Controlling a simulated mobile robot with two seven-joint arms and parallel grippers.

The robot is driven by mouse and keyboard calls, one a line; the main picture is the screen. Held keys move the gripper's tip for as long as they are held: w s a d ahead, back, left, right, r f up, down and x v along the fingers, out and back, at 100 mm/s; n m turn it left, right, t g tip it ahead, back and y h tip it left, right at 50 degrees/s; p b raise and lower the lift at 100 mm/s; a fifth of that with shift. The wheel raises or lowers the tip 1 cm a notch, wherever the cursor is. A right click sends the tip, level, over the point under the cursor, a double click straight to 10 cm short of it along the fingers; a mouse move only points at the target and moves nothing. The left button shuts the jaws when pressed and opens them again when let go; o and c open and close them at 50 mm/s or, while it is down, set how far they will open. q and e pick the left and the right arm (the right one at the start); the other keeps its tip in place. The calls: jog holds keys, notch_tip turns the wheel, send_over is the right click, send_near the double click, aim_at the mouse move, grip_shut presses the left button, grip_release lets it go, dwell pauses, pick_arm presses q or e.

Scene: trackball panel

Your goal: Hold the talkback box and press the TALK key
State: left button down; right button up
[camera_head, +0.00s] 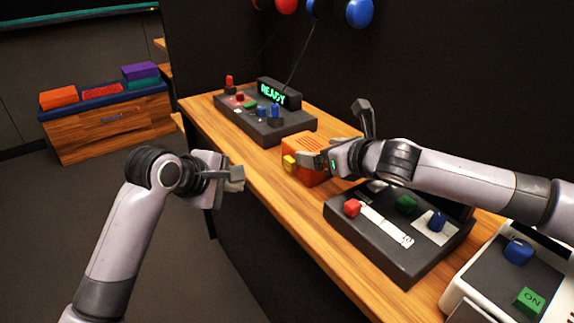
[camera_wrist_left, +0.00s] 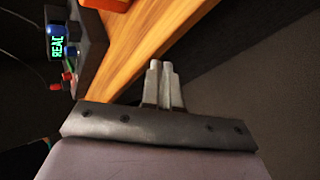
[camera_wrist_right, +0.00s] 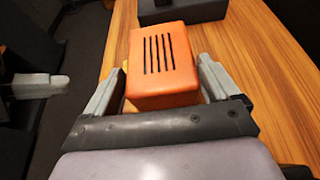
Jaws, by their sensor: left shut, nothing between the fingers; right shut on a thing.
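The talkback box (camera_head: 306,176) is orange with a slotted face and sits on the wooden counter. A yellow key (camera_head: 289,163) shows on its left side, likely the TALK key; I cannot read a label. My right gripper (camera_head: 318,160) is shut on the box, and the right wrist view shows its fingers on both sides of the orange body (camera_wrist_right: 162,70). My left gripper (camera_head: 236,178) is shut and empty, off the counter's front edge, left of the yellow key and apart from it. Its closed fingers show in the left wrist view (camera_wrist_left: 160,75).
A dark console with a READY display (camera_head: 279,94) stands behind the box. A dark panel (camera_head: 385,262) with red, green and blue controls lies in front, and a white unit with an ON button (camera_head: 528,302) is at lower right. Open floor lies left of the counter.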

aim_at(290, 164)
pick_arm(q)
jog(key=shift+w+d, duration=0.75)
jog(key=shift+d, duration=0.5)
jog(key=shift+w+d, duration=0.75)
jog(key=shift+d, duration=0.55)
jog(key=shift+w+d, duration=0.75)
jog(key=shift+d, duration=0.5)
jog(key=shift+d, duration=0.1)
jog(key=shift+w+d, duration=0.2)
jog(key=shift+d, duration=0.05)
jog(key=shift+w+d, duration=0.3)
jog(key=shift+d, duration=0.25)
dwell(0.4)
jog(key=shift+s+a, duration=0.5)
jog(key=shift+a, duration=0.4)
jog(key=shift+a, duration=0.1)
